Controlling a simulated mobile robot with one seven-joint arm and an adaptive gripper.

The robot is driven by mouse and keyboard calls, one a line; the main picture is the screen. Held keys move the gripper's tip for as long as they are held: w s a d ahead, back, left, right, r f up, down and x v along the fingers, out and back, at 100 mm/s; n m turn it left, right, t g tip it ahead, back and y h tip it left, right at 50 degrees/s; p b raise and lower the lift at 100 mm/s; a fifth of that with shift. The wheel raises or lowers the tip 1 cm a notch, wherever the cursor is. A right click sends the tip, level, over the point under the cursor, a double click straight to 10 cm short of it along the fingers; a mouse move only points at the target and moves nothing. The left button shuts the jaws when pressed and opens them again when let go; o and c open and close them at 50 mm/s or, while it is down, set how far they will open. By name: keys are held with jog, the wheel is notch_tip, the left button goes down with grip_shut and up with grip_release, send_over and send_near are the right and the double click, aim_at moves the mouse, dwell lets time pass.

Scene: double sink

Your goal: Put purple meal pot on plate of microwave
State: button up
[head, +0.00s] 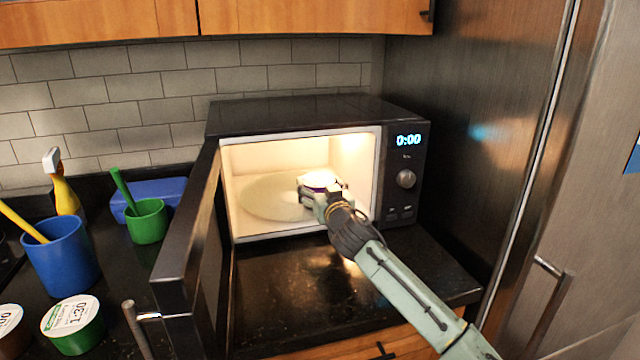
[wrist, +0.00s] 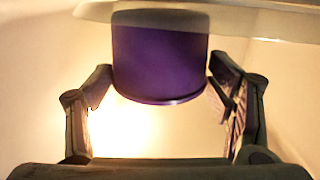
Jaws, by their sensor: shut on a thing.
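The purple meal pot (head: 321,182) is inside the lit microwave (head: 300,115), with its pale top and a thin purple band showing in the head view. My gripper (head: 318,193) reaches through the open front and is shut on the pot. In the wrist view the purple pot (wrist: 160,58) is between the two fingers, one on each side. The round microwave plate (head: 262,195) shows left of the pot, which is over its right part. The plate's pale edge (wrist: 265,22) crosses the top of the wrist view, right against the pot's end. I cannot tell whether they touch.
The microwave door (head: 188,245) stands open on the left. A blue cup (head: 62,258), a green cup (head: 147,222), a green-sided tub (head: 73,325) and a yellow spray bottle (head: 66,190) are left of it. The dark counter (head: 300,290) before the microwave is clear. A tall fridge (head: 480,130) stands right.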

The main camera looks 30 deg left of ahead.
jog(key=shift+f, duration=0.15)
jog(key=o, duration=1.5)
jog(key=shift+c, duration=0.2)
jog(key=shift+r, duration=0.25)
jog(key=shift+s+d+f, duration=0.15)
jog(key=shift+s+d, duration=0.1)
jog(key=b+v, duration=0.4)
jog(key=v, duration=0.7)
jog(key=shift+s, duration=0.15)
jog(key=shift+d, duration=0.1)
